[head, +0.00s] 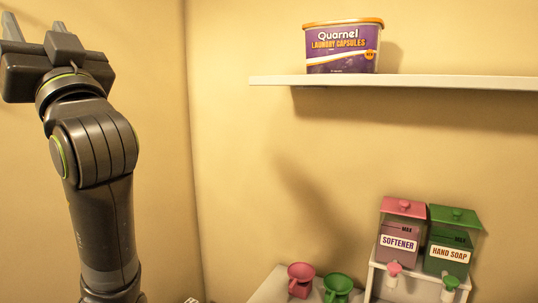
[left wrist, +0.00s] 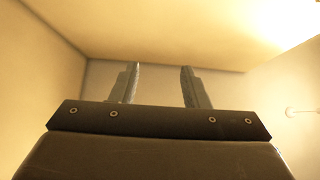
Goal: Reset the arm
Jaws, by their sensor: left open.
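My left arm rises along the left side of the head view, with its left gripper (head: 35,30) high up at the top left corner. In the left wrist view the two fingers of the left gripper (left wrist: 160,85) stand apart with nothing between them, and bare wall and ceiling show beyond them. The left gripper is open and empty, clear of any object. My right gripper is in neither view.
A purple laundry capsules tub (head: 343,48) stands on a white wall shelf (head: 430,83). Below at right, a softener dispenser (head: 398,237) and a hand soap dispenser (head: 450,246) sit on a white stand. A pink cup (head: 300,278) and a green cup (head: 337,287) stand left of them.

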